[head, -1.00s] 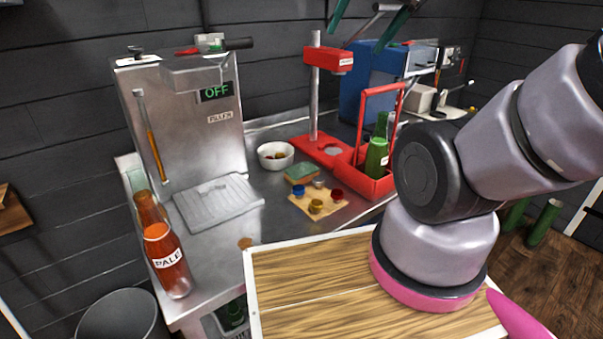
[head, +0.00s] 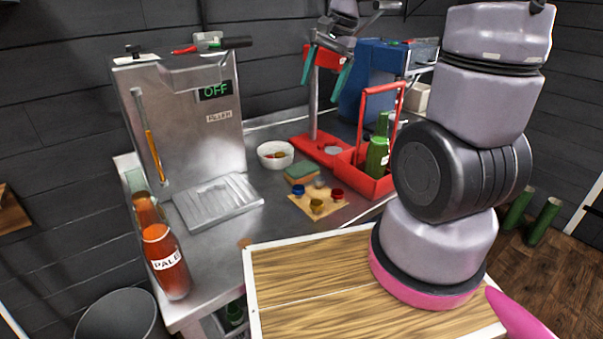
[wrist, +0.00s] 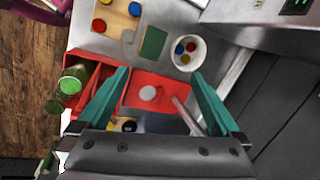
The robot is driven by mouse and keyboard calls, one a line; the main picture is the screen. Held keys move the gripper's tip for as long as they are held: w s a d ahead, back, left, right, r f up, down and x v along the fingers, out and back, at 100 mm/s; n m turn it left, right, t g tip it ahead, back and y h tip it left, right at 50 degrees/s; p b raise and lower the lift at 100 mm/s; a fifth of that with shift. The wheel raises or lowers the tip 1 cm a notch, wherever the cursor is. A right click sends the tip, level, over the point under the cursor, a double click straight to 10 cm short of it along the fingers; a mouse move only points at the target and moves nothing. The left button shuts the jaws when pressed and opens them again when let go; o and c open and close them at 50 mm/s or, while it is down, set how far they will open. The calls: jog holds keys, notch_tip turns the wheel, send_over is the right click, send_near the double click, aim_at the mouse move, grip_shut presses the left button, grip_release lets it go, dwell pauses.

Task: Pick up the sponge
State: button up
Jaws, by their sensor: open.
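The sponge (head: 300,173), green on top with a tan underside, lies on the steel counter between the white bowl and the wooden board of caps. In the wrist view the sponge (wrist: 153,43) shows its green face beyond my fingertips, toward the top of the picture. My gripper (head: 328,62) has teal fingers and is held high in front of the red capper, above and behind the sponge. In the wrist view my gripper (wrist: 160,78) has its fingers spread wide with nothing between them. The sponge is apart from my gripper and uncovered.
The white bowl (head: 275,154) with caps and the cap board (head: 316,203) flank the sponge. The red capper (head: 322,147) and red bottle carrier (head: 369,181) stand behind and to the right. The steel filler (head: 190,125) is at left, an amber bottle (head: 167,262) at the front left.

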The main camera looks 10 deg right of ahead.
jog(key=w+f+m+g, duration=0.1)
jog(key=w+f+m, duration=0.1)
jog(key=f, duration=0.5)
jog(key=w+f+m+g, duration=0.1)
jog(key=w+f+g, duration=0.15)
jog(key=f, duration=0.35)
send_over(303, 168)
jog(key=d, duration=0.1)
jog(key=shift+t, duration=0.25)
notch_tip(303, 168, down, 8)
jog(key=shift+w, duration=0.1)
jog(key=shift+w+x, duration=0.1)
jog(key=shift+x, duration=1)
jog(key=shift+w+x, duration=0.15)
jog(key=shift+x, duration=0.95)
jog(key=shift+f, duration=0.3)
jog(key=c, duration=1.3)
notch_tip(303, 168, up, 11)
jog(key=shift+f, duration=0.2)
